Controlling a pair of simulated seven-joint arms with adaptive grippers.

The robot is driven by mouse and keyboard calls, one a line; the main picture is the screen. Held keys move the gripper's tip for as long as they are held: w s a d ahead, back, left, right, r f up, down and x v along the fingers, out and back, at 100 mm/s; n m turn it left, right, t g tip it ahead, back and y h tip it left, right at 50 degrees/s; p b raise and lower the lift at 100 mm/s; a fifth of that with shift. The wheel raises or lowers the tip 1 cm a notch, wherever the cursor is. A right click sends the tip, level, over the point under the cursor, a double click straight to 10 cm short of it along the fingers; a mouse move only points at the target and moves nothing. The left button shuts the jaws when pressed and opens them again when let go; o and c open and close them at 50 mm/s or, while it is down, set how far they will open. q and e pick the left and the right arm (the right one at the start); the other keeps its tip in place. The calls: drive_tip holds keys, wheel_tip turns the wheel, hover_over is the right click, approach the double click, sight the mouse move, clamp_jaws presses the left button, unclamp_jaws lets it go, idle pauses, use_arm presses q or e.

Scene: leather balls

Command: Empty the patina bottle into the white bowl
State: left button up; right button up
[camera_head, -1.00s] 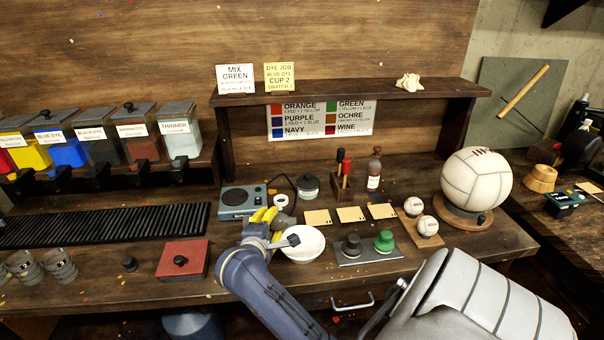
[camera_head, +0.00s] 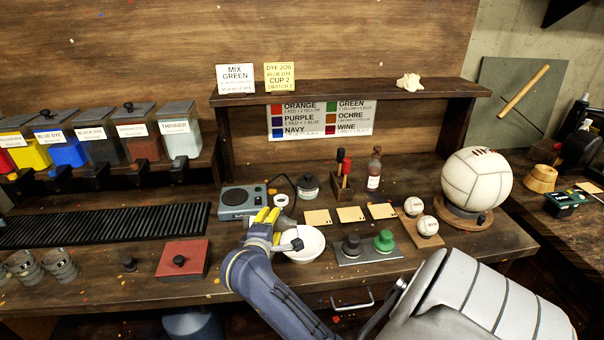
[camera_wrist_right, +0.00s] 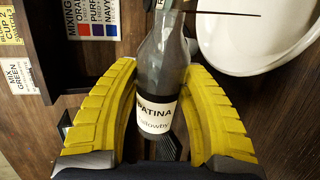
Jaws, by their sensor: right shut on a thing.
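The white bowl (camera_head: 313,243) sits on the bench in the head view, right of my right gripper (camera_head: 265,222). Its left part is covered by my arm. In the right wrist view, the yellow fingers of my right gripper (camera_wrist_right: 158,118) are shut around the patina bottle (camera_wrist_right: 163,65), a grey glass bottle with a white label. The bowl (camera_wrist_right: 235,48) shows beside the bottle's neck at the upper right. My left gripper is not in view.
A grey-blue scale-like box (camera_head: 240,202) stands just behind my gripper. Right of the bowl is a plate (camera_head: 368,251) with dark and green knobs. A red box (camera_head: 182,259) lies to the left. A brown bottle (camera_head: 374,170) stands farther back.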

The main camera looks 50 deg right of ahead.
drive_tip(key=shift+s+d+f+m+t, duration=0.1)
drive_tip(key=shift+f+m+t, duration=0.2)
drive_tip(key=shift+m, duration=0.4)
idle(1.4)
drive_tip(key=shift+s+d+r+m+t+y, duration=0.15)
drive_tip(key=shift+r+m+t+y, duration=0.25)
drive_tip(key=shift+r+m, duration=0.2)
idle(1.7)
drive_tip(key=shift+s+f+m, duration=0.15)
drive_tip(key=shift+f+m, duration=0.1)
drive_tip(key=shift+m, duration=0.15)
idle(0.6)
drive_tip(key=shift+r+n, duration=0.25)
drive_tip(key=shift+n, duration=0.05)
drive_tip(key=shift+w+f+n+g, duration=0.3)
drive_tip(key=shift+f+n, duration=0.15)
drive_tip(key=shift+n, duration=0.05)
drive_tip(key=shift+w+a+n+h, duration=0.1)
drive_tip(key=shift+a+n+h, duration=0.1)
drive_tip(key=shift+n+h, duration=0.15)
drive_tip(key=shift+g, duration=0.3)
drive_tip(key=shift+r+n, duration=0.1)
drive_tip(key=shift+n, duration=0.25)
